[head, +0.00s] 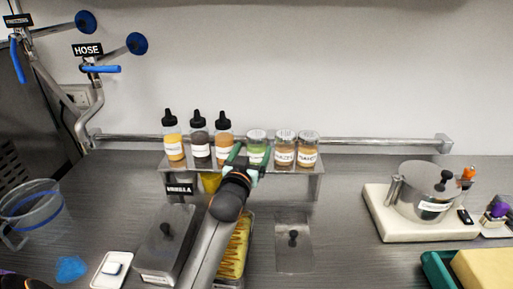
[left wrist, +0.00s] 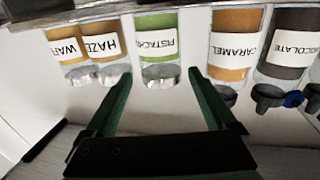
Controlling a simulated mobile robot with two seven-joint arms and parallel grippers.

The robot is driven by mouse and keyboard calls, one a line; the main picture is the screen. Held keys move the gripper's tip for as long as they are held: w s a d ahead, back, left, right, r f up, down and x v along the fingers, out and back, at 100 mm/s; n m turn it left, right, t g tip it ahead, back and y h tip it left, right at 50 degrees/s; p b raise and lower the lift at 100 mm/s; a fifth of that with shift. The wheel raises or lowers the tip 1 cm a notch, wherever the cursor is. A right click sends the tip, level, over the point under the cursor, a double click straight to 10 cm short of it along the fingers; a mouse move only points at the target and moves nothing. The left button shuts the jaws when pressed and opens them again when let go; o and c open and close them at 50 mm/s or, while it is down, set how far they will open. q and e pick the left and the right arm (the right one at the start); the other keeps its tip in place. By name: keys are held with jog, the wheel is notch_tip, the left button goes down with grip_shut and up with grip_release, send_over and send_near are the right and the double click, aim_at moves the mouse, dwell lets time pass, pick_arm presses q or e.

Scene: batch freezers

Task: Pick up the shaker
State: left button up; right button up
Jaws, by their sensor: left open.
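The shakers are short clear jars with metal lids at the right of the wall shelf. They are a green pistachio shaker (head: 257,152), a hazelnut one (head: 285,150) and a wafer one (head: 307,152). My left gripper (head: 247,159) is open in front of the shelf, close to the pistachio shaker. In the left wrist view, where the labels appear upside down, the open left gripper (left wrist: 158,72) has one green finger on each side of the pistachio shaker (left wrist: 158,45). I cannot tell whether the fingers touch it. My right gripper is not in view.
Squeeze bottles (head: 199,140) stand left of the shakers on the shelf (head: 290,172). The caramel bottle (left wrist: 232,50) is close to one finger. Lidded counter wells (head: 170,240) lie below. A pot (head: 425,203) stands at right.

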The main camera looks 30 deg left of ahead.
aim_at(254, 141)
pick_arm(q)
jog(key=shift+p+x, duration=0.45)
jog(key=shift+x, duration=2.1)
jog(key=shift+r, duration=0.1)
jog(key=c, duration=1.1)
jog(key=shift+r, duration=0.1)
jog(key=shift+c, duration=0.2)
jog(key=shift+r, duration=0.6)
jog(key=s+d+r, duration=0.3)
jog(key=s+r, duration=0.8)
jog(key=s, duration=0.2)
jog(key=shift+s+d+r+b, duration=0.15)
jog(key=shift+s+r+b, duration=0.15)
jog(key=shift+r, duration=0.05)
